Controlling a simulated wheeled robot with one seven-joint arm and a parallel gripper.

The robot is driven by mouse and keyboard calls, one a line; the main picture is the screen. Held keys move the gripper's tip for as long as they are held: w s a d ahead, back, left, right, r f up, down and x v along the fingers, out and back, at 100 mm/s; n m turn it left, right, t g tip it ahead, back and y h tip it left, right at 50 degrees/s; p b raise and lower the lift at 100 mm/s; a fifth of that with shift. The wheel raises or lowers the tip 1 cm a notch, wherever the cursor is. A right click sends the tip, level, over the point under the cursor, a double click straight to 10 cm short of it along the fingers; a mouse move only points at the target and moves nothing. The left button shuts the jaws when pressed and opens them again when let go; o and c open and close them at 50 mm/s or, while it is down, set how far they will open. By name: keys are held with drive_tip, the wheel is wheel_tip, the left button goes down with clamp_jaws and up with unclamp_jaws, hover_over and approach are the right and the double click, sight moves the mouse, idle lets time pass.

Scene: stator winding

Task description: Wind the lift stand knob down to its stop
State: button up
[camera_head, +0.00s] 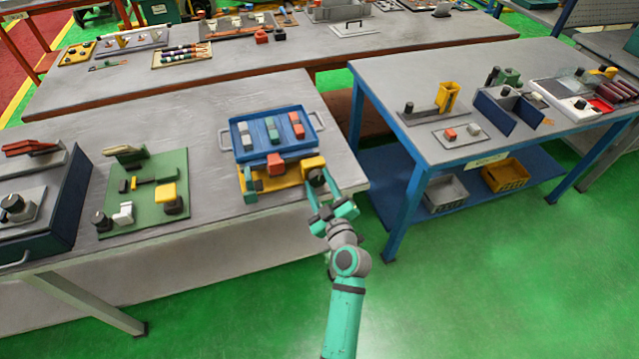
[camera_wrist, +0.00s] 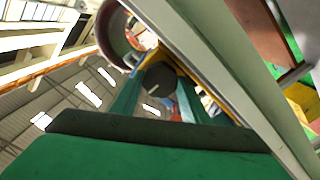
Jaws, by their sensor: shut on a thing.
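The lift stand has a yellow base (camera_head: 280,181) at the near edge of the left table. A blue tray (camera_head: 240,152) with grey, teal and red blocks sits on it. The dark round knob (camera_head: 317,175) is at the stand's right front corner. In the wrist view the knob's dark round face (camera_wrist: 158,83) shows between two teal fingers. My gripper (camera_head: 322,187) reaches up to the knob from the front and is shut on it. It also shows in the wrist view (camera_wrist: 157,90). The fingers' contact with the knob is partly hidden.
A green board (camera_head: 150,215) with small parts lies left of the stand. A blue-framed table (camera_head: 400,85) stands to the right, with a gap of green floor between. The table edge runs close beside my gripper in the wrist view.

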drive_tip(key=shift+s+f+n, duration=0.1)
drive_tip(key=shift+f+n, duration=0.15)
drive_tip(key=shift+n, duration=0.35)
drive_tip(key=o, duration=1.1)
drive_tip(key=shift+r, duration=0.15)
drive_tip(key=shift+c, duration=0.2)
drive_tip(key=v, duration=1)
drive_tip(key=shift+s+d, duration=0.15)
drive_tip(key=shift+s, duration=0.2)
